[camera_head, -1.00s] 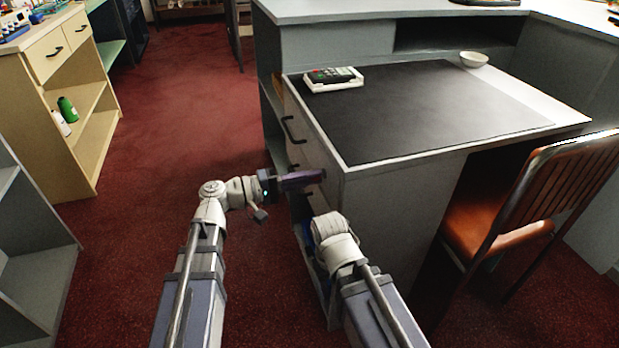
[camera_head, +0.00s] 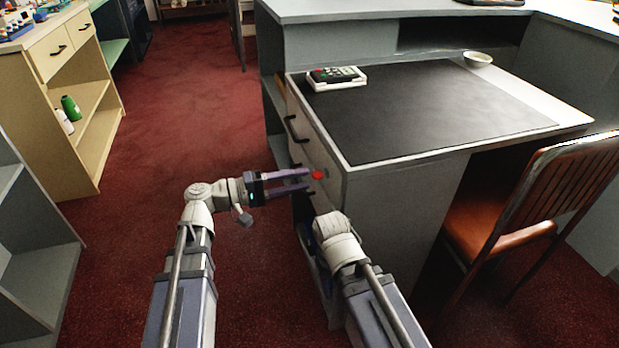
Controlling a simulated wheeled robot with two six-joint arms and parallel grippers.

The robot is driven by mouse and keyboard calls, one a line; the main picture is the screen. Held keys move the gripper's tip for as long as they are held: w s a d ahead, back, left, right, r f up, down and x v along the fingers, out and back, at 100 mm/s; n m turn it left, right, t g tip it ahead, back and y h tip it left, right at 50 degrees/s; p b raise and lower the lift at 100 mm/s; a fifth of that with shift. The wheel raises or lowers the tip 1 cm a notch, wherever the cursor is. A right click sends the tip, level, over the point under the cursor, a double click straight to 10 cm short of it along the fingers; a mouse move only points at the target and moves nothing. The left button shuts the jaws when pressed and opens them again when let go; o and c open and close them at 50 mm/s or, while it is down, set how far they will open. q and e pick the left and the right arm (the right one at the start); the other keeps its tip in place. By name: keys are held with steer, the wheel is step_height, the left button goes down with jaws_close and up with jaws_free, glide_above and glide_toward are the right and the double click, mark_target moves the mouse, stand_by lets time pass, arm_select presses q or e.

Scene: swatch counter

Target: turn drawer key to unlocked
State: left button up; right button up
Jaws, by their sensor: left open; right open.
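The red drawer key (camera_head: 318,175) sits at the lock on the upper front corner of the desk's drawer side (camera_head: 326,158). Its head looks like a small red disc, and I cannot tell which way it is turned. My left gripper (camera_head: 306,180) is open, with its two purple fingers pointing right at the key. The fingertips are just left of the key, and the jaws are not closed on it. My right arm (camera_head: 340,245) is folded low in front of the desk. Its gripper is hidden behind its own links.
Dark drawer handles (camera_head: 291,128) stick out of the desk's left side. The desk top carries a dark mat (camera_head: 430,110), a white-framed device (camera_head: 337,78) and a bowl (camera_head: 478,59). A chair (camera_head: 540,200) stands at right. Red carpet (camera_head: 190,120) at left is clear.

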arm_select(q)
steer(key=shift+v, duration=2.05)
steer(key=s+d+f+m+g+y+p, duration=0.25)
steer(key=s+d+f+g+y, duration=0.4)
steer(key=f, duration=0.55)
steer(key=s+a+f+m+y, duration=0.5)
steer(key=s+f+y, duration=0.2)
steer(key=y, duration=0.5)
step_height(320, 180, up, 38)
steer(key=p, duration=3.8)
steer(key=shift+t, duration=0.35)
